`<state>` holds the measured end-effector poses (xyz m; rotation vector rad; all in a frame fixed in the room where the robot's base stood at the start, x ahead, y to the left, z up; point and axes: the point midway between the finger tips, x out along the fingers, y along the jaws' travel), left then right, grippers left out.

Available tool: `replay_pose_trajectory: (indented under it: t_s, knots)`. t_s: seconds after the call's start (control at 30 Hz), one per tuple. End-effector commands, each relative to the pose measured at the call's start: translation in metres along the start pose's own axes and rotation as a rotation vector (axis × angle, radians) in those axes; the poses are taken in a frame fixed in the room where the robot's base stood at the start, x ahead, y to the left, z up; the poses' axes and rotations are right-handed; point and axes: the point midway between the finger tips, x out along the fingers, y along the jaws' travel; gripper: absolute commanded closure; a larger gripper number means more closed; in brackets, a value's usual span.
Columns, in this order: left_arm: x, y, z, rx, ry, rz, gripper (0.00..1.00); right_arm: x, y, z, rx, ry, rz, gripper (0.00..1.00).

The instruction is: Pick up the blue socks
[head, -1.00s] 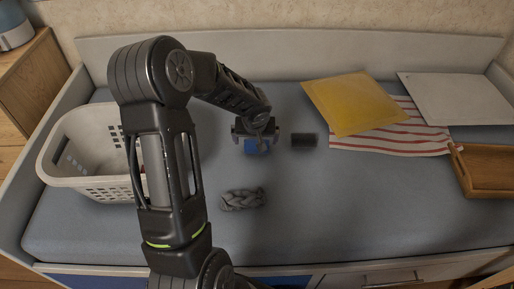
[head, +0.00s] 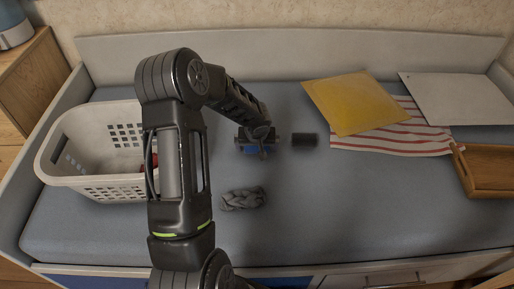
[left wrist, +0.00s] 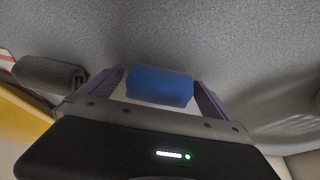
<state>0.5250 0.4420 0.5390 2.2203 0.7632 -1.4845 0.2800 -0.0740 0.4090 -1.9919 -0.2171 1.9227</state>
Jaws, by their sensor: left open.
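The blue socks (left wrist: 160,86) are a small blue roll on the grey mattress. In the left wrist view they lie between the two purple-grey fingers of my left gripper (left wrist: 160,92), with a gap at each side. In the head view my left gripper (head: 258,146) is over the blue socks (head: 252,149) and hides much of them. My left gripper is open. My right gripper is not in view.
A dark roll (head: 304,140) lies just right of the socks. A grey braided thing (head: 243,199) lies nearer. A white basket (head: 75,130) stands at left.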

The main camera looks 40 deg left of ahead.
Motion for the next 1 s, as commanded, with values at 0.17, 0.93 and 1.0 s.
replay_pose_trajectory:
  t_s: [0.17, 0.93, 1.0]
  knots:
    - [0.0049, 0.0, -0.0002, 0.001, 0.001, 0.0, 0.0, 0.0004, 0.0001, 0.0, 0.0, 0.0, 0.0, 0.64]
    - [0.0045, -0.0001, -0.0001, 0.001, 0.0, 0.0, 0.23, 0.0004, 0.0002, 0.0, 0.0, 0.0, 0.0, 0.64]
    - [0.0045, -0.0001, -0.0001, 0.001, 0.0, 0.0, 0.29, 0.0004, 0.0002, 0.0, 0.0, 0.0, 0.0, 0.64]
